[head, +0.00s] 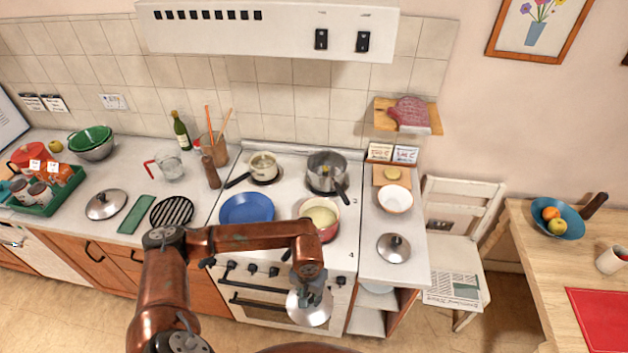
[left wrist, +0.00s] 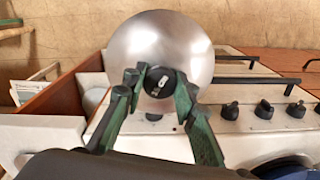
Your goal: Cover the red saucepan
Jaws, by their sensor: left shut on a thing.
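The red saucepan (head: 331,233) sits on the front right of the stove top. Its open top shows pale yellow contents (head: 321,216), and part of its front is behind my left arm. My left gripper (head: 312,291) is shut on the knob of a round steel lid (head: 307,312). The gripper and lid are in front of the oven, nearer to me than the saucepan and apart from it. In the left wrist view the fingers (left wrist: 160,84) close around the dark knob, with the shiny lid (left wrist: 160,40) beyond. My right gripper is not in view.
Other pans on the stove are a blue pan (head: 247,208), a cream pot (head: 263,166) and a steel pot (head: 327,171). One lid (head: 394,248) lies on the right counter, another (head: 105,204) on the left counter. A white bowl (head: 394,199) stands right of the stove.

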